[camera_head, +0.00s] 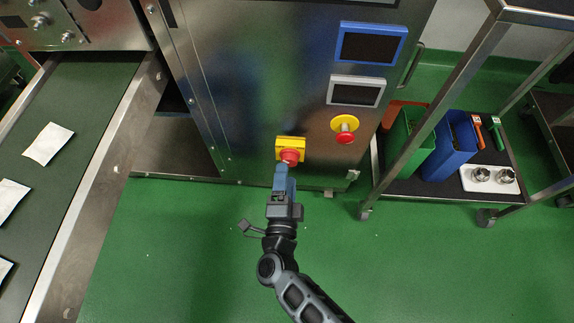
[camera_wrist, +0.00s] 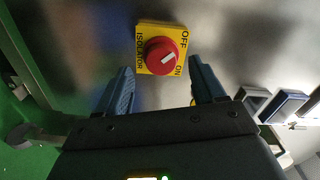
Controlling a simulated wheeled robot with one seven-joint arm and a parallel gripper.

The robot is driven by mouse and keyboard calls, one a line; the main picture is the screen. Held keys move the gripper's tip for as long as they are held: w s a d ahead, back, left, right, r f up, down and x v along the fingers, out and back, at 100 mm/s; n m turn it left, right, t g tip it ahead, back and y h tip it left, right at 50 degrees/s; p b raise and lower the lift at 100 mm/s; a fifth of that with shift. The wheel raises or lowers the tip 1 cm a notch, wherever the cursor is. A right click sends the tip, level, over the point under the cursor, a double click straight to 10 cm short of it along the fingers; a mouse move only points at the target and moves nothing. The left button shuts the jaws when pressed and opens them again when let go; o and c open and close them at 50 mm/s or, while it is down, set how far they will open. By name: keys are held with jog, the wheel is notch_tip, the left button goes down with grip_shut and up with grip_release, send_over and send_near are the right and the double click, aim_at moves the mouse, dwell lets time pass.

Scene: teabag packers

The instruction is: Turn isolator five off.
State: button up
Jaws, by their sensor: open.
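The isolator (camera_head: 290,150) is a yellow plate with a round red knob on the steel cabinet front. The wrist view shows its plate (camera_wrist: 145,32) printed ISOLATOR, OFF and ON, and its red knob (camera_wrist: 155,52) with a short white mark slanted on the right part of its face. I cannot tell which word the mark points to, and no number is readable. My gripper (camera_head: 283,170) is just in front of the knob in the head view. In the wrist view my gripper (camera_wrist: 161,76) is open, with a blue finger on either side below the knob and nothing between them.
A yellow-ringed red button (camera_head: 345,128) is right of the isolator, under two screens (camera_head: 370,44) (camera_head: 356,91). A conveyor (camera_head: 90,90) with white packets (camera_head: 49,144) runs at left. A metal cart (camera_head: 400,188) with blue and green bins stands at right. Green floor lies below.

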jog(key=shift+s, duration=1.7)
jog(key=s+d+r+n+g+y, duration=0.1)
jog(key=s+d+r+n, duration=0.5)
jog(key=s+d+r, duration=0.55)
jog(key=s+d+r+n+g, duration=0.1)
jog(key=s+d+r+n, duration=0.7)
jog(key=s, duration=0.7)
jog(key=s+d+r+p, duration=0.1)
jog(key=d+r+p, duration=0.1)
jog(key=r+p, duration=0.9)
jog(key=s+d+r+n+g+p, duration=0.1)
jog(key=s+d+r+p, duration=0.1)
jog(key=r+p, duration=0.8)
notch_tip(320, 180, up, 7)
jog(key=shift+s+f+p, duration=0.1)
jog(key=shift+s+p, duration=0.2)
jog(key=shift+p, duration=0.1)
